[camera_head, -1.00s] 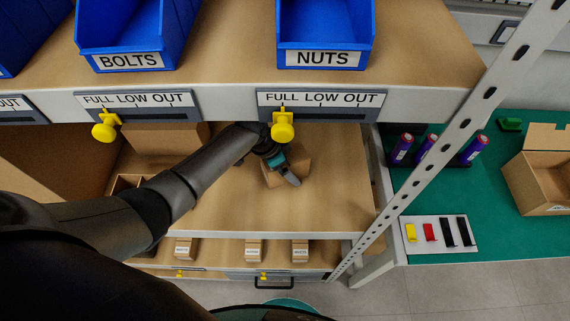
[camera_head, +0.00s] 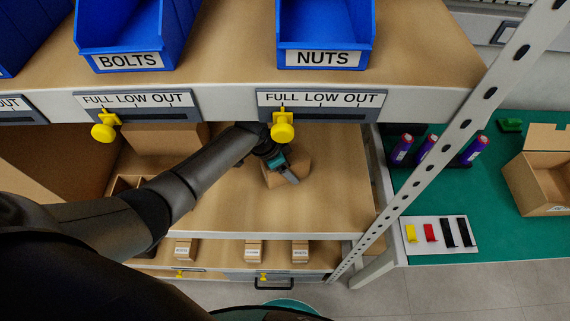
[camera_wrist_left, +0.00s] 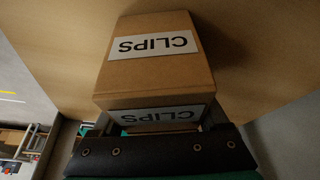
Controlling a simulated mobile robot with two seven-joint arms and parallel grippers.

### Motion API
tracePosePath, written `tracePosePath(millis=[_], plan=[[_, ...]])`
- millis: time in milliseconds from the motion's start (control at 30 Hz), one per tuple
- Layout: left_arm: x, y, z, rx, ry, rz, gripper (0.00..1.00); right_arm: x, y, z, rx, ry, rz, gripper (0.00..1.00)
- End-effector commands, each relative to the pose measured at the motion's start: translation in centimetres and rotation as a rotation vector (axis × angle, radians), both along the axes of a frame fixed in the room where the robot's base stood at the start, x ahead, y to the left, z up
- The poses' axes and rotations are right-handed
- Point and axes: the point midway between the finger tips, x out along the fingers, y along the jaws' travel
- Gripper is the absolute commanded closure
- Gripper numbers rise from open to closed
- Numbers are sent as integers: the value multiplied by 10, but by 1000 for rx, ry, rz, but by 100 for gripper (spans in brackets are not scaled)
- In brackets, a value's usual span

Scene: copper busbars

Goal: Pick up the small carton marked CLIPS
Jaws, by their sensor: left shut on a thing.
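The small brown carton marked CLIPS (camera_wrist_left: 155,75) fills the middle of the left wrist view, with white labels on two of its faces. In the head view the carton (camera_head: 299,164) is on the middle shelf, partly hidden by my left gripper (camera_head: 290,175). My left gripper, also seen in the left wrist view (camera_wrist_left: 160,130), is shut on the carton. I cannot tell whether the carton touches the shelf (camera_head: 335,200) or is just above it. My right gripper is not in view.
Above is a shelf with blue bins marked BOLTS (camera_head: 127,60) and NUTS (camera_head: 323,57). Yellow sliders (camera_head: 283,127) hang from its front edge. A perforated upright (camera_head: 440,155) stands to the right, before a green bench (camera_head: 500,240). Bare shelf lies right of the carton.

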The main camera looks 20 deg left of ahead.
Motion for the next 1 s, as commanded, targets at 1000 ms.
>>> tracePosePath(millis=[1000], plan=[[1, 0, 84, -1, -6, -2, 100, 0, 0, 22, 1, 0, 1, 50]])
